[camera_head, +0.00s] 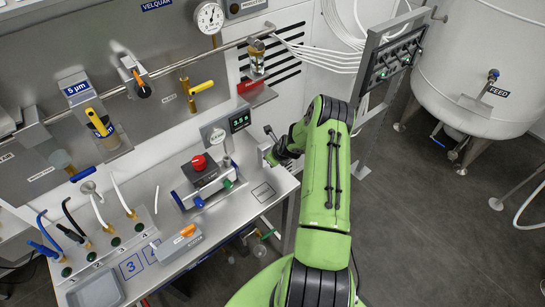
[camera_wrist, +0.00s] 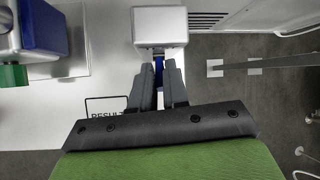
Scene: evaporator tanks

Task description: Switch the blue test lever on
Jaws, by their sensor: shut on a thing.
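A narrow blue piece, the blue lever (camera_wrist: 158,65), shows between the fingers just below the box. The fingers are closed onto it, and their tips hide most of it. The lever cannot be made out there; my arm and gripper cover that spot.
A device with a red knob (camera_head: 198,162) and blue and green ends stands on the bench (camera_head: 262,192), left of my gripper. A small display (camera_head: 240,121) is above it. A switch panel (camera_head: 395,55) on a post stands right of my arm, before a white tank (camera_head: 480,80).

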